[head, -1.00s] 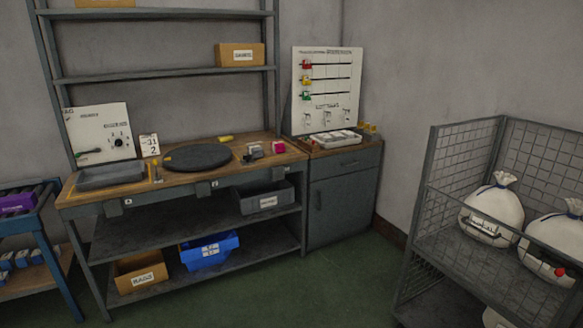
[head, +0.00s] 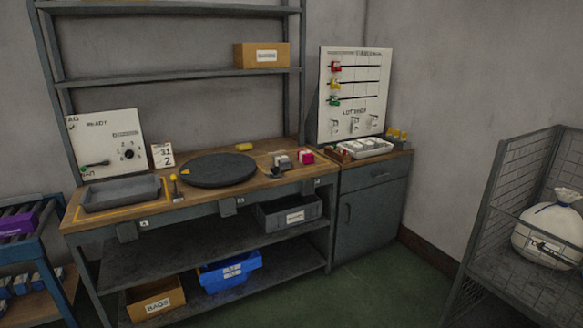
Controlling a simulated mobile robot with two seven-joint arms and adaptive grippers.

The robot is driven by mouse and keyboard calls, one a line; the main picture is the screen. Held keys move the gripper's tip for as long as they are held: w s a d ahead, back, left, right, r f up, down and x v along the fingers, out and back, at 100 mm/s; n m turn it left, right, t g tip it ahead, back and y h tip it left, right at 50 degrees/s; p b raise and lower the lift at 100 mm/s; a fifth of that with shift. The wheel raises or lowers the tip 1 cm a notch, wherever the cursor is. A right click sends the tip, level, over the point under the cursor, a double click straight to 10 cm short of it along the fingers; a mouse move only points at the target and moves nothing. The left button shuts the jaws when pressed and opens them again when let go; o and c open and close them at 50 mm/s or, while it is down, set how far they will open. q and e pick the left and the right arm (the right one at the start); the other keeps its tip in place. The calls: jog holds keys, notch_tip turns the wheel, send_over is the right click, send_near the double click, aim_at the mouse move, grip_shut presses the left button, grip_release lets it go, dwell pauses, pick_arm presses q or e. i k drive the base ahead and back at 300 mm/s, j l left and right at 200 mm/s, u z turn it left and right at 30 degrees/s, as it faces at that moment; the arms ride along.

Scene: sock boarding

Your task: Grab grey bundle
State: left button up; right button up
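A small grey block-like bundle (head: 282,160) lies on the wooden top of the workbench (head: 262,185), right of the black round disc (head: 218,171). A small pink-red bundle (head: 306,157) with a pale patch lies just right of it, close to the bench's right end. The grey bundle is small in the head view, so its details are hard to tell. Neither of my grippers is in view.
A grey tray (head: 122,194) sits at the bench's left. A cabinet (head: 371,205) with a pegboard panel (head: 354,95) adjoins its right. A wire cage cart (head: 500,215) with a white sack (head: 549,235) stands right. Green floor (head: 385,285) is open between.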

aim_at(282, 162)
jog(key=i+j, duration=0.15)
jog(key=i, duration=0.5)
jog(key=i+j, duration=0.15)
jog(key=i, duration=0.5)
jog(key=u, duration=0.05)
